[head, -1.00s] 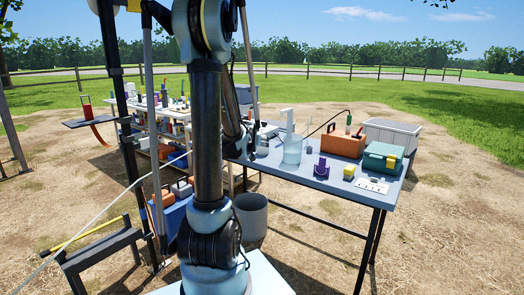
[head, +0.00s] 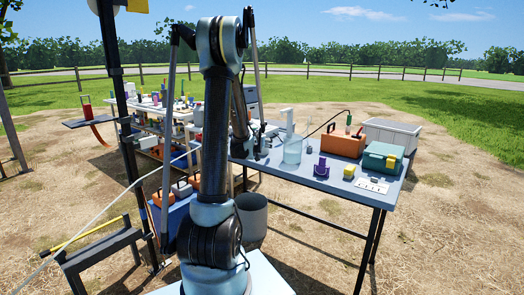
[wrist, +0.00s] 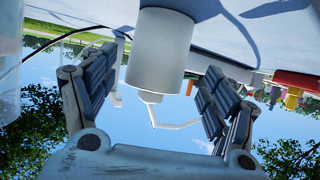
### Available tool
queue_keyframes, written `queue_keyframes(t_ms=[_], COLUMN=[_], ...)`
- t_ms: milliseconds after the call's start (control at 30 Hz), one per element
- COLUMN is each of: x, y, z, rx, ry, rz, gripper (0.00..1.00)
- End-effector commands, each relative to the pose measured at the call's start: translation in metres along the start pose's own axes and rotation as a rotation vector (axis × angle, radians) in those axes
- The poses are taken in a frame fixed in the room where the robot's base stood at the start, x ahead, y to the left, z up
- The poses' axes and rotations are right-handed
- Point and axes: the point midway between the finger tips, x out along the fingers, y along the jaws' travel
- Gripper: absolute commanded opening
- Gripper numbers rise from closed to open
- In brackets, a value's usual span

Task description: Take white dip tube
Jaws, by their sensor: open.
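In the wrist view, which is upside down, a white cylinder (wrist: 160,50) stands between my gripper's fingers (wrist: 155,105). It has a narrower collar and a thin bent white tube (wrist: 172,124) at its end. My gripper is open; both ridged fingers are apart, with gaps to the cylinder. In the head view, my gripper (head: 258,147) is small and partly dark, near the left end of the grey table. A clear jar (head: 292,151) with an upright white piece (head: 290,121) stands just right of it. I cannot tell which white part is the dip tube.
The grey table (head: 330,182) also holds a purple holder (head: 321,167), a yellow block (head: 349,171), an orange case (head: 343,144) and a green case (head: 383,157). A grey bin (head: 252,218) stands below. A crowded white table (head: 150,108) is behind my arm.

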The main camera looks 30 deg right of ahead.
Motion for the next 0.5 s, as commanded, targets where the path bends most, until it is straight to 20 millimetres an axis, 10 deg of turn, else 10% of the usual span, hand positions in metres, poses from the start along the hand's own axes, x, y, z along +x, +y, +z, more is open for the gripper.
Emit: queue_keyframes(t_ms=[500], x=[0.046], y=[0.002], z=[0.005], rx=[0.001], ry=[0.0], rz=[0.0], gripper=[0.79])
